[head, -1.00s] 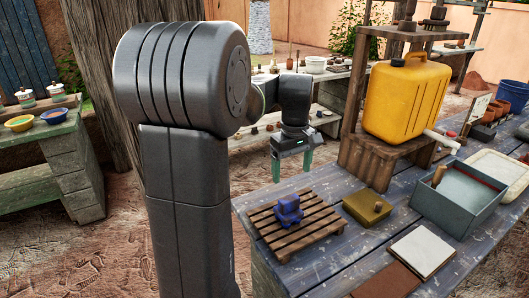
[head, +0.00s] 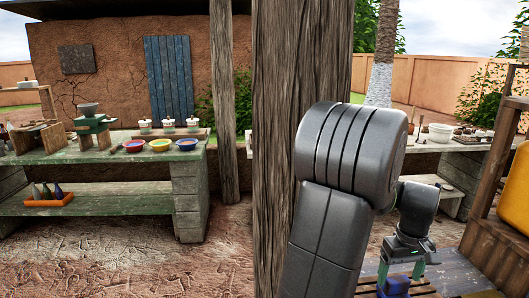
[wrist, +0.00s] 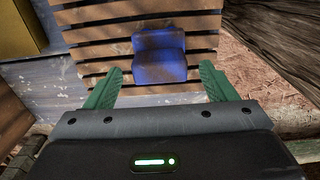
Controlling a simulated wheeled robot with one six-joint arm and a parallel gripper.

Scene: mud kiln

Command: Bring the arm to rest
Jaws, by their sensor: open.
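My gripper (head: 402,272) is at the lower right of the head view, with its green fingers pointing down. In the wrist view the two green fingers (wrist: 160,88) stand wide apart with nothing between them. A small blue object (wrist: 160,55) sits on a slatted wooden rack (wrist: 90,62) beyond the fingertips, apart from them. In the head view the blue object (head: 394,287) shows only in part at the bottom edge, below my gripper. My arm is bent and stands in front of a thick wooden post.
A green bench (head: 110,155) at the left holds red, yellow and blue bowls, lidded white pots and a press-like stand. A wooden post (head: 285,120) rises close behind my arm. A yellow container (head: 516,195) is at the right edge. The dirt floor at lower left is clear.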

